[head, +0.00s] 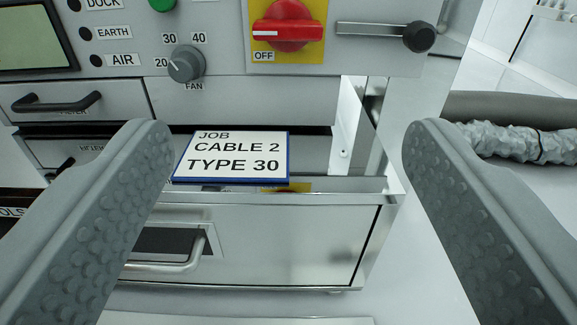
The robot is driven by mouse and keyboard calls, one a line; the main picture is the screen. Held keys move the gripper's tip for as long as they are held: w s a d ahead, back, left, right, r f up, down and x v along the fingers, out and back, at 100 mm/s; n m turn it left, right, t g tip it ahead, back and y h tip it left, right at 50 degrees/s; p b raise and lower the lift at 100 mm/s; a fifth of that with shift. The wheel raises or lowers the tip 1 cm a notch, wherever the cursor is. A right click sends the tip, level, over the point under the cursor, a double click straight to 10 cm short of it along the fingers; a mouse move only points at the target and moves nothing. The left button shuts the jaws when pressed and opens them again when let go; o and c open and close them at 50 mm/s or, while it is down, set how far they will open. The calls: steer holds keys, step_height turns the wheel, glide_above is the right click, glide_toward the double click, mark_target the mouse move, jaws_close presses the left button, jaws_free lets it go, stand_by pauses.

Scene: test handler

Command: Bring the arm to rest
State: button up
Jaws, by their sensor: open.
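My gripper (288,165) shows in the head view with its two grey, studded fingers wide apart, one at the left and one at the right. It is open, and nothing is between the fingertips except the view of the machine behind. A job card (232,157) reading "CABLE 2 TYPE 30" stands beyond the fingers, tilted, at the top of a metal drawer (290,245). The drawer appears pulled out, and its inside is mostly hidden. The rest of my arm is not visible.
The panel above has a fan knob (186,64) pointing near 20, a red switch (288,30) by an "OFF" label, and a black-knobbed lever (385,31). A closed filter drawer (75,102) is at left. A silvery hose (515,140) lies at right. Pale floor is clear at lower right.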

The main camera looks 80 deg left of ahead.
steer(key=shift+d, duration=0.55)
